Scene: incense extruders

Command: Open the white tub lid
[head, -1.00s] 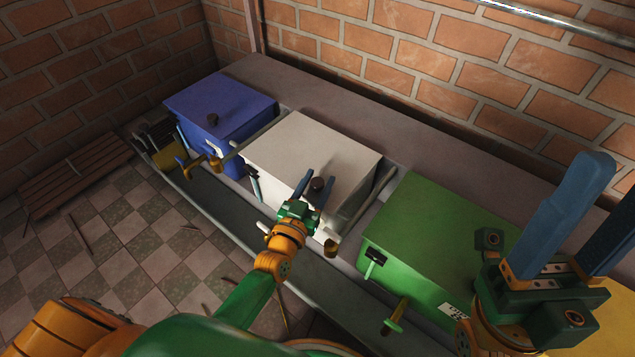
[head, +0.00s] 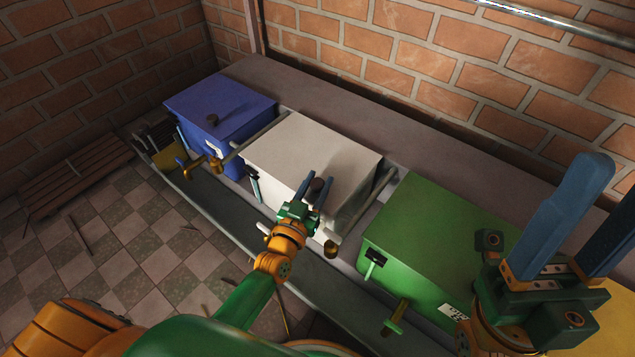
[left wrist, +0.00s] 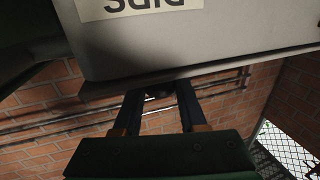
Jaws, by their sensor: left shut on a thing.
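The white tub (head: 355,205) stands between the blue and green tubs. Its flat pale lid (head: 310,150) lies level on top, with a dark round knob (head: 318,184) near its front edge. My left gripper (head: 317,188) is shut on the knob, one blue finger on each side. The left wrist view shows the fingers (left wrist: 158,92) on either side of the dark knob (left wrist: 158,96), below the tub's labelled wall (left wrist: 200,45), seen upside down. My right gripper (head: 598,225) is open and empty at the right, its blue fingers pointing up.
The blue tub (head: 215,105) with its knob is on the left; the green tub (head: 440,235) is on the right. Brass taps (head: 216,166) and small levers stick out in front. A brick wall (head: 450,60) stands behind the ledge. The tiled floor is at lower left.

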